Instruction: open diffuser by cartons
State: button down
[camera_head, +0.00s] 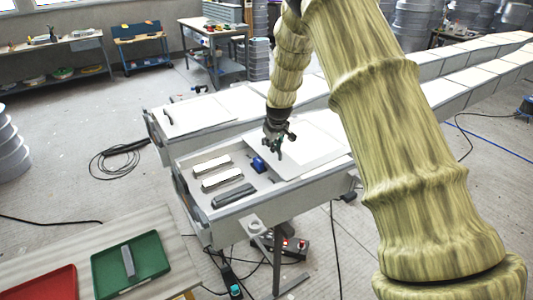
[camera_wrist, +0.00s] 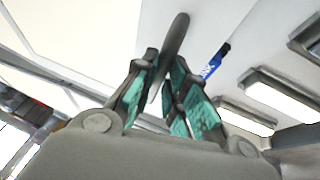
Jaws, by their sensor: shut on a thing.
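The diffuser is a flat white panel (camera_head: 318,147) over the near long grey housing, just right of an open bay. My gripper (camera_head: 277,142) is at the panel's left part. In the wrist view my gripper (camera_wrist: 165,95) has its green-padded fingers shut on a dark grey handle (camera_wrist: 178,35), which stands out against the pale panel (camera_wrist: 215,25). The fingers hide the handle's lower part. The open bay holds two white-topped grey bars (camera_head: 213,163), a dark grey bar (camera_head: 233,195) and a blue object (camera_head: 258,164). I cannot make out cartons for certain.
A second long housing with a handled white panel (camera_head: 195,118) runs behind. A table at lower left bears a red tray (camera_head: 40,284) and a green tray (camera_head: 150,271). Black cables (camera_head: 118,158) lie on the floor. Open floor lies to the left.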

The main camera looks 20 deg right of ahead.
send_over(288, 150)
jog(key=shift+b, duration=0.35)
jog(key=c, duration=1.5)
grip_release()
jog(key=shift+o, duration=0.2)
jog(key=shift+r, duration=0.15)
jog(key=v, duration=1.1)
jog(key=shift+s+r, duration=0.15)
jog(key=shift+r, duration=0.1)
jog(key=shift+a, duration=0.15)
jog(key=shift+a, duration=0.1)
